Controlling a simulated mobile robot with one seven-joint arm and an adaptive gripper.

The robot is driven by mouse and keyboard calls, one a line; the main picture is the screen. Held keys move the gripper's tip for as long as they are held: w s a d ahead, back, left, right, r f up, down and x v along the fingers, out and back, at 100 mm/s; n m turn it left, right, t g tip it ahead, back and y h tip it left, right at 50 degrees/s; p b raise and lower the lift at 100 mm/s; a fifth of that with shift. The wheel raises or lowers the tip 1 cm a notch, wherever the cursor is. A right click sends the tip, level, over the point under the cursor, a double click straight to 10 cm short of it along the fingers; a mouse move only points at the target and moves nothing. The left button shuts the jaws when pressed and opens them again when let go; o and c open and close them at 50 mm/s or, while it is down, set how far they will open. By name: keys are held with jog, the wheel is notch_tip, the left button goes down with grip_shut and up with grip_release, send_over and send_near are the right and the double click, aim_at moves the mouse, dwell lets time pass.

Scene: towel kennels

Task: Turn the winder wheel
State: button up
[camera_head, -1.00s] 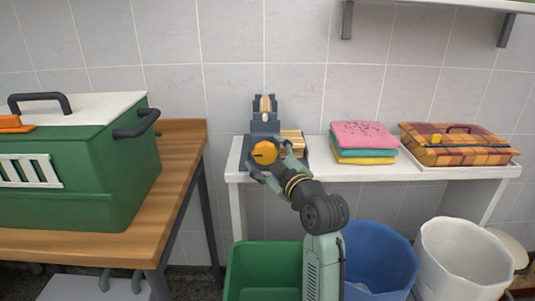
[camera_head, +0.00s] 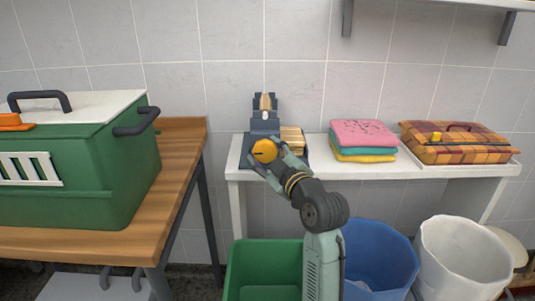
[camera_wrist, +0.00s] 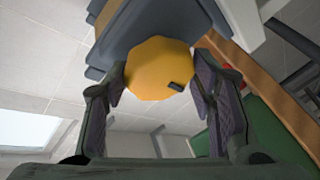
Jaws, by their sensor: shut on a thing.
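The winder wheel (camera_head: 264,151) is a round orange-yellow knob on the front of a dark blue-grey winder (camera_head: 264,125), which stands at the left end of the white shelf table. My gripper (camera_head: 270,156) is at the wheel from the front, with a finger on either side, and is shut on it. In the wrist view the wheel (camera_wrist: 158,68) sits between the two dark finger pads (camera_wrist: 160,82), with a small dark mark near its lower right. The winder's body behind the wheel is partly hidden.
A tan block (camera_head: 292,138) sits just right of the wheel. Folded towels (camera_head: 362,136) and a plaid case (camera_head: 455,143) lie farther right on the white table (camera_head: 385,171). A green kennel (camera_head: 85,165) stands on the wooden table at left. Green (camera_head: 240,270), blue (camera_head: 385,255) and white (camera_head: 462,260) bins stand below.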

jog(key=shift+f+m+b, duration=0.15)
jog(key=shift+m+b, duration=0.15)
